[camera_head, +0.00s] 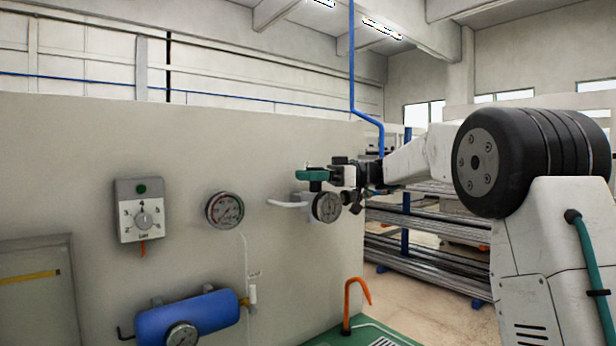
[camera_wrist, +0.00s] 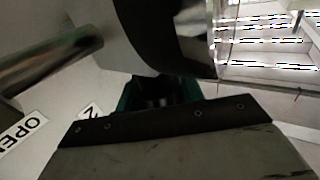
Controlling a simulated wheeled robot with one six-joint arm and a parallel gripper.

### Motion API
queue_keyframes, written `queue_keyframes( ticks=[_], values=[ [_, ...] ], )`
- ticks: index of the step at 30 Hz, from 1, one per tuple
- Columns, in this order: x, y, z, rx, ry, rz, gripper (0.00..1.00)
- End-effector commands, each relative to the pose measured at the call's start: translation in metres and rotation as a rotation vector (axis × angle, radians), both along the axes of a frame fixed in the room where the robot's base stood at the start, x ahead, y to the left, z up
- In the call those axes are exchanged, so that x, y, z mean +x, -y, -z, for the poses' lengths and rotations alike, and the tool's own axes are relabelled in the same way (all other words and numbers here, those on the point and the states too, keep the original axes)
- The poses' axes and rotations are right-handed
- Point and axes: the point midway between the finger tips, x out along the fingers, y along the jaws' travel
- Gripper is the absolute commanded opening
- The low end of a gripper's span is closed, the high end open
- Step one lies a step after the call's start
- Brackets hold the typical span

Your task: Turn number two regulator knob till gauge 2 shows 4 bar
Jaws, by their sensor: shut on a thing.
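A green-topped regulator knob (camera_head: 312,175) stands out from the grey panel in the head view. My gripper (camera_head: 333,175) reaches it from the right and is shut on it. A small dial gauge (camera_head: 326,208) sits just below the knob; its needle is too small to read. In the wrist view the dark green knob (camera_wrist: 135,97) shows between my fingers, largely hidden by them. A white label with a 2 (camera_wrist: 90,111) is beside it. I cannot tell from the head view which gauge bears the number 2.
A larger gauge with coloured marks (camera_head: 225,209) and a grey dial box (camera_head: 142,211) are on the panel to the left. A blue tank (camera_head: 188,317) with its own gauge is below. An orange hooked rod (camera_head: 355,302) rises beneath my arm. Pipe racks (camera_head: 430,235) stand behind.

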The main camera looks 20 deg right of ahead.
Motion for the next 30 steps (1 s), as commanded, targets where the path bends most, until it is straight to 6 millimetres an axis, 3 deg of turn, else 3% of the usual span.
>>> queue_keyframes(
  ticks=[16,17,18,30],
  values=[
    [-0.0004,0.0001,0.0003,0.000,-0.001,-0.026,0.15],
    [-0.0004,0.0001,0.0003,0.000,-0.001,-0.026,0.46],
    [-0.0004,0.0001,0.0003,0.000,-0.001,-0.025,0.57],
    [-0.0012,0.0082,0.0002,0.000,0.000,-0.024,0.59]
  ],
)
